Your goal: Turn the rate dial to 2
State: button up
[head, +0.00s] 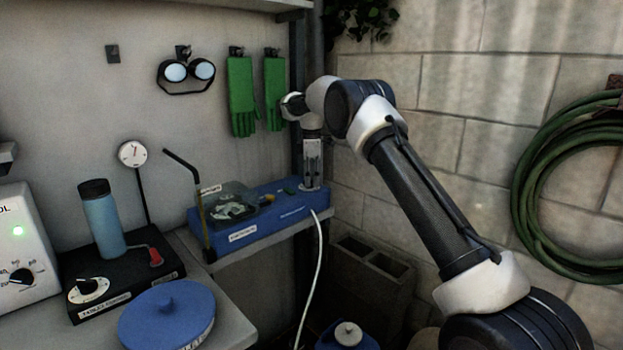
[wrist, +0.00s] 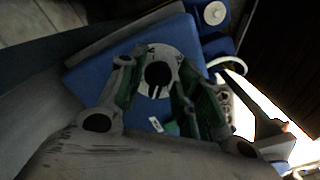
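A round pale dial plate with a dark knob (wrist: 158,76) sits on the top of a blue box (wrist: 95,60) in the wrist view; I take it for the rate dial. My gripper (wrist: 155,88) is open, with its fingers on either side of the knob and a gap left between. I cannot tell how far above the knob the fingertips are. The dial's numbers and pointer are too blurred to read. In the head view my gripper (head: 311,178) points down at the right end of the blue unit (head: 285,213) and hides the dial there.
The blue unit stands on a wall shelf and has a clear-lidded part (head: 233,203) and a thin upright rod (head: 204,225). A white cable (head: 318,255) hangs from it. Left are a black base (head: 125,275) with another dial (head: 88,290), a blue bottle (head: 101,222) and a blue lid (head: 167,318).

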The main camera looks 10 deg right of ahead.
jog(key=shift+f, duration=0.1)
grip_shut()
jog(key=shift+m, duration=0.4)
jog(key=m, duration=0.4)
jog(key=shift+s+a+m, duration=0.1)
jog(key=shift+s+m, duration=0.1)
jog(key=shift+m, duration=0.1)
jog(key=shift+a+m, duration=0.1)
jog(key=shift+m, duration=2.1)
grip_release()
